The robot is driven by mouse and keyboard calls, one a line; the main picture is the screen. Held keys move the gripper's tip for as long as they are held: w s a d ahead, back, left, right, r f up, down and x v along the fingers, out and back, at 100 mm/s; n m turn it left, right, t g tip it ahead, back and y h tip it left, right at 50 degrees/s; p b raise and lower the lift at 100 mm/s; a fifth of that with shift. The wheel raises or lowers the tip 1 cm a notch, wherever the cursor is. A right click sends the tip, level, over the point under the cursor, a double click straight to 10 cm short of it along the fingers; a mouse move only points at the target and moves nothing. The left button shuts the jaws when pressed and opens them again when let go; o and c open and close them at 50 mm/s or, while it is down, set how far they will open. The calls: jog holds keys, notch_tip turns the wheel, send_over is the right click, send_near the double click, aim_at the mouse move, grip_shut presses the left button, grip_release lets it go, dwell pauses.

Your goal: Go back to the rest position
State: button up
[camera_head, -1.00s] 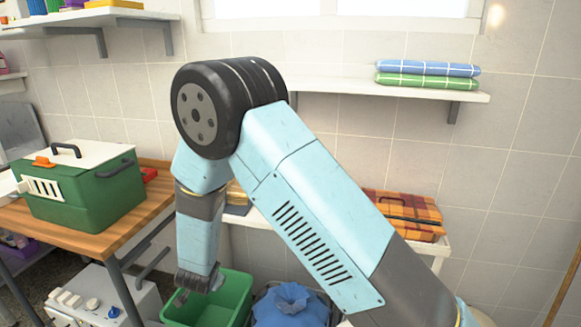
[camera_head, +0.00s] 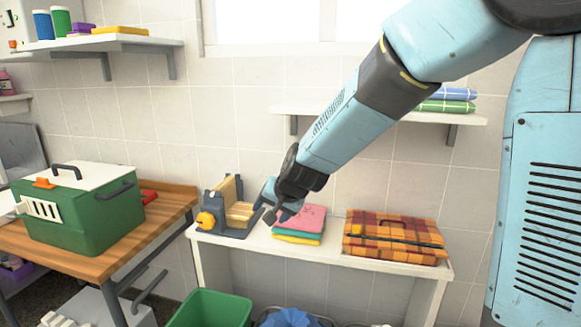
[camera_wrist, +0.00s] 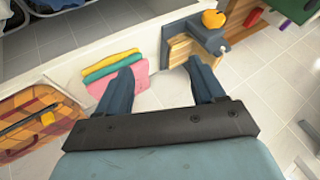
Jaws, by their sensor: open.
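My gripper (camera_head: 274,214) is open in the head view, above the white table between the wooden-slatted grey device and the folded towels. In the wrist view my gripper (camera_wrist: 163,88) shows both fingers apart with nothing between them. The pink, yellow and green folded towels (camera_head: 299,223) lie stacked on the white table; the stack also shows in the wrist view (camera_wrist: 118,75), close to the left finger. My arm reaches down from the upper right of the head view.
The grey device with an orange knob (camera_head: 226,207) stands left of the towels, a plaid case (camera_head: 395,238) right. A green kennel (camera_head: 80,210) sits on the wooden table. A wall shelf (camera_head: 385,115) holds folded towels. A green bin (camera_head: 210,308) stands below.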

jog(key=s+d+r+n+h, duration=0.1)
jog(key=s+d+r, duration=0.4)
jog(key=d, duration=0.3)
jog(key=s+d+r+n+h, duration=0.1)
jog(key=s+d+r, duration=0.35)
jog(key=d, duration=0.35)
jog(key=s+d+r+h, duration=0.1)
jog(key=s+d+h, duration=0.1)
jog(key=s+d, duration=1)
jog(key=s, duration=0.2)
jog(key=shift+s+d+r+g+h, duration=0.2)
jog(key=shift+s+g+h, duration=0.1)
jog(key=shift+g+h, duration=0.1)
dwell(1.9)
